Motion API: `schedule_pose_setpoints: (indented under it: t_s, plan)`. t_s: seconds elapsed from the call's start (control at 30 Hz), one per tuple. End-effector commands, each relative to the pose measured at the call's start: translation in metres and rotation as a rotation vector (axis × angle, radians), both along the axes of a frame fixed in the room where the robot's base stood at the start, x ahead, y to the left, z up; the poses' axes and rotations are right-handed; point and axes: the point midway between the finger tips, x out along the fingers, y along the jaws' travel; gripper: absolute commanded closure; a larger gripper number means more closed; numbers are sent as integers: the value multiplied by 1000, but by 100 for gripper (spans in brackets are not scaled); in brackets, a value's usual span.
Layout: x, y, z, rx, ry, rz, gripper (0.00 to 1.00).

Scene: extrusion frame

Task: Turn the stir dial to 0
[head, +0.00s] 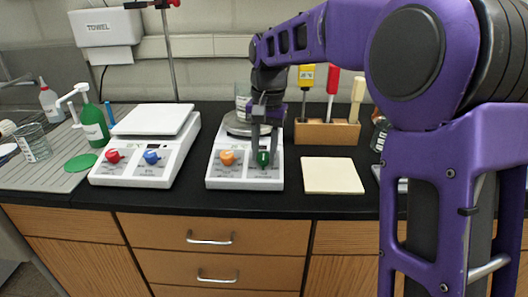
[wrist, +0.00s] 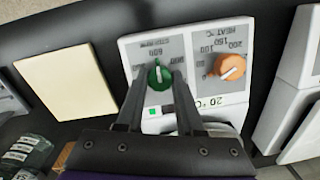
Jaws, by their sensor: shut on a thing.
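The stir dial is the green knob (head: 263,158) on the right front of the white hotplate stirrer (head: 221,183). In the wrist view the green knob (wrist: 159,76) shows a pale pointer line, and the panel print around it appears upside down. My gripper (head: 264,148) comes down from above, and its two dark fingers (wrist: 160,81) stand on either side of the green knob, shut on it. The fingers hide part of the scale, so the exact reading cannot be told. An orange heat dial (head: 228,158) sits left of the stir dial in the head view.
A glass beaker (head: 243,92) stands on the stirrer's plate, partly behind my arm. A white scale-like device (head: 145,122) with red and blue knobs is at left. A cream pad (head: 331,175) and a wooden tool block (head: 327,133) are at right.

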Motion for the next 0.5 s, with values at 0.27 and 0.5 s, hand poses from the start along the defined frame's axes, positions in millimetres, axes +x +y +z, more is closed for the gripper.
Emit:
schedule_pose_setpoints:
  t_s: [0.27, 0.5]
  plan:
    - [0, 0, 2, -5, 0, 21, 100]
    - [0, 0, 5, -30, 2, 130, 100]
